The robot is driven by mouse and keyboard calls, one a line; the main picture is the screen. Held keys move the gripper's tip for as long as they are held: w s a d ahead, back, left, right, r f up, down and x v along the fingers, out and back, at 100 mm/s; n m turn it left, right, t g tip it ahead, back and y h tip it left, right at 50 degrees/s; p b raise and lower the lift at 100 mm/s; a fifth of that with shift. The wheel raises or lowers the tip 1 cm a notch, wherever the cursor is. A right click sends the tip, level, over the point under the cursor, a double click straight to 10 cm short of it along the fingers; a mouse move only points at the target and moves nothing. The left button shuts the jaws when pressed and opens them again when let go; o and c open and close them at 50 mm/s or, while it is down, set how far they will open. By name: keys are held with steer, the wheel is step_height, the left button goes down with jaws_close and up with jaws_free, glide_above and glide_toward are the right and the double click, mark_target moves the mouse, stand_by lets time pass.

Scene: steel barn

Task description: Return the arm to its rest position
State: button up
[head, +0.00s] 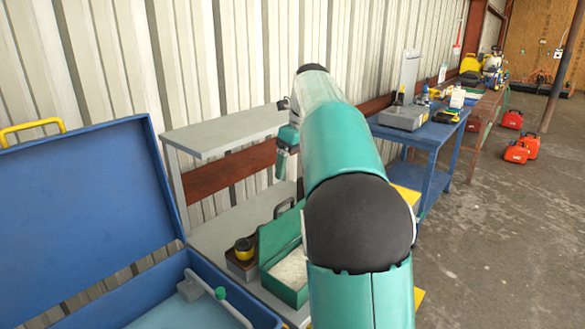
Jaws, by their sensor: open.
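My arm, teal and white with dark joints, rises from the bottom of the head view and bends over at the top. My gripper (282,170) hangs behind it on the left, pointing down, small and partly hidden by the arm. It is open, and I see nothing held in it. It is above the grey bench, in front of the wall, beside the right end of the raised grey shelf (225,135). An open green metal box (284,262) stands on the bench below it.
A large blue case (85,195) with its lid up fills the left. A blue cart (432,150) with tools stands right of the arm. Red cans (518,150) stand on the otherwise open concrete floor.

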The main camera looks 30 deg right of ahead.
stand_by(0.3)
steer(key=s+a+f+n+t, duration=0.1)
steer(key=s+a+n+t, duration=0.1)
steer(key=s+a+n, duration=1.3)
steer(key=s+a+f+n, duration=0.3)
steer(key=s+f+n, duration=0.2)
steer(key=n, duration=0.3)
steer(key=s+a+f+n+t+h, duration=0.1)
steer(key=s+a+f+n, duration=0.3)
steer(key=s+f+n, duration=0.2)
steer(key=s+n, duration=0.2)
steer(key=n, duration=0.1)
steer(key=shift+a, duration=0.3)
steer(key=shift+s+f, duration=0.1)
steer(key=shift+s, duration=0.05)
